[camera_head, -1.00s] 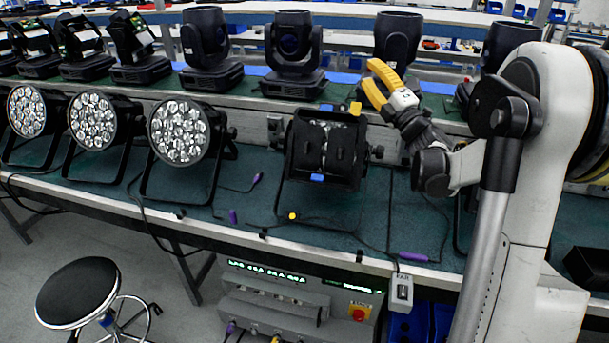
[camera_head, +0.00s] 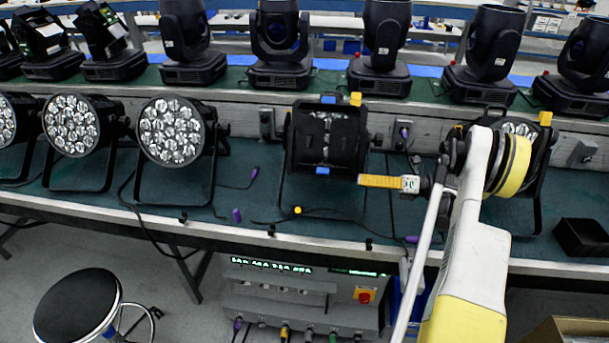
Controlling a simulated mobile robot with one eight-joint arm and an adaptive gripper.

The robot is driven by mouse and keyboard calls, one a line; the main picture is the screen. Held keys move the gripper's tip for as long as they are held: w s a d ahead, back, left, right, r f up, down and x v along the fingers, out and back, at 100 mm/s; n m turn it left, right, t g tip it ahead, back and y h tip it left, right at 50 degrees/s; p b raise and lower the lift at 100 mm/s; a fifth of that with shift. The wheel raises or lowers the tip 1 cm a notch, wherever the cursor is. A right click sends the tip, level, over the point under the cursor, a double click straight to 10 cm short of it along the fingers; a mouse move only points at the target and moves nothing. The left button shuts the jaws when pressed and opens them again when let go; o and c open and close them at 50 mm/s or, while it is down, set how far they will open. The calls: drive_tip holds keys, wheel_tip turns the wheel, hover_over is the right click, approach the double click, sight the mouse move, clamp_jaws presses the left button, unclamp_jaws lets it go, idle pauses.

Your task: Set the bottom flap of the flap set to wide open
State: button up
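The flap set (camera_head: 304,150) is a black square frame of flaps on the front of the middle par can, facing me. Dark panels cover most of its face, and a little of the lamp's lenses shows between them near the top. The bottom flap's blue tab (camera_head: 322,170) shows at the lower edge; another blue tab (camera_head: 328,99) is at the top. How far the bottom flap stands open is hard to tell. My gripper (camera_head: 362,180) is just right of the flap set, near the bottom tab's height, its yellow fingers pointing left. They overlap edge-on, hiding any gap between them.
Par cans (camera_head: 171,132) with bare lenses stand to the left. Another par can (camera_head: 541,160) is behind my arm at right. Moving-head lights (camera_head: 281,45) line the shelf behind. A black box (camera_head: 580,238) lies at right; a stool (camera_head: 76,304) stands in front.

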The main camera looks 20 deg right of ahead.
sight(323, 169)
drive_tip(key=b+x, duration=0.3)
drive_tip(key=x, duration=0.9)
drive_tip(key=shift+a+f+b, duration=0.1)
drive_tip(key=shift+a+b, duration=0.05)
drive_tip(key=shift+b, duration=0.2)
clamp_jaws()
